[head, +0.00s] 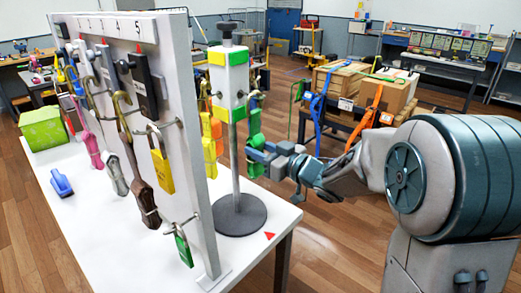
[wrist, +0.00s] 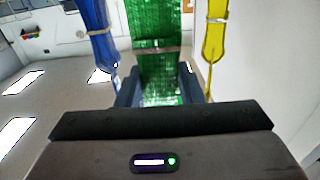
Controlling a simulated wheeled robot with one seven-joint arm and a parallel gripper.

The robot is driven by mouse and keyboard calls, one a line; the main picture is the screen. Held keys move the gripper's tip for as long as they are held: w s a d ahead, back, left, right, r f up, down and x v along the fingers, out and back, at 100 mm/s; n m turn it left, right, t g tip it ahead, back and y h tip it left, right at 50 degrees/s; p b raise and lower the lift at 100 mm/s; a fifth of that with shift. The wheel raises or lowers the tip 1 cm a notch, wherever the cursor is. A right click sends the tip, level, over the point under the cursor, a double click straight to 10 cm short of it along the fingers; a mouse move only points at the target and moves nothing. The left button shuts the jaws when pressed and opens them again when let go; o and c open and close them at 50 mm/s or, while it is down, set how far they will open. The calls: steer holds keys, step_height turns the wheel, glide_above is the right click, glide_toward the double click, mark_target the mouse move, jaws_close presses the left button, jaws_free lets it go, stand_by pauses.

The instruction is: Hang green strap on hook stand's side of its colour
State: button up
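The hook stand (head: 228,85) is a white block on a grey pole with a round dark base. In the head view its left face has yellow bands and its right face green bands. The green strap (head: 255,125) hangs upright close to the right of the green-banded face, its metal hook at the top near the block. I cannot tell whether that hook is on a peg. My gripper (head: 257,156) is at the strap's lower part. In the wrist view my gripper (wrist: 159,88) has its fingers against both edges of the green strap (wrist: 157,50).
A white panel (head: 180,100) with several hanging straps and padlocks stands left of the stand on a white table (head: 110,235). Yellow straps (head: 208,150) hang between panel and stand. The wrist view shows a blue strap (wrist: 98,40) left and a yellow strap (wrist: 216,35) right.

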steer(key=o, duration=0.4)
steer(key=b+v, duration=0.1)
steer(key=v, duration=1.3)
steer(key=d+f+m+t+h+p, duration=0.1)
steer(key=d+f+m+h+p, duration=0.1)
steer(key=d+m+h, duration=1.05)
steer(key=s+a+f+g, duration=0.1)
steer(key=s+f+g, duration=0.1)
steer(key=s, duration=0.4)
steer(key=s+a+f+n+g+h, duration=0.1)
steer(key=s+a+f+g, duration=0.1)
steer(key=s+g, duration=0.2)
steer(key=s+a+f+n+g, duration=0.1)
steer(key=s+a+f+g, duration=0.1)
steer(key=s, duration=0.7)
steer(key=shift+g+h+p, duration=0.35)
steer(key=shift+g+p, duration=0.05)
steer(key=shift+g, duration=0.2)
steer(key=shift+w, duration=0.1)
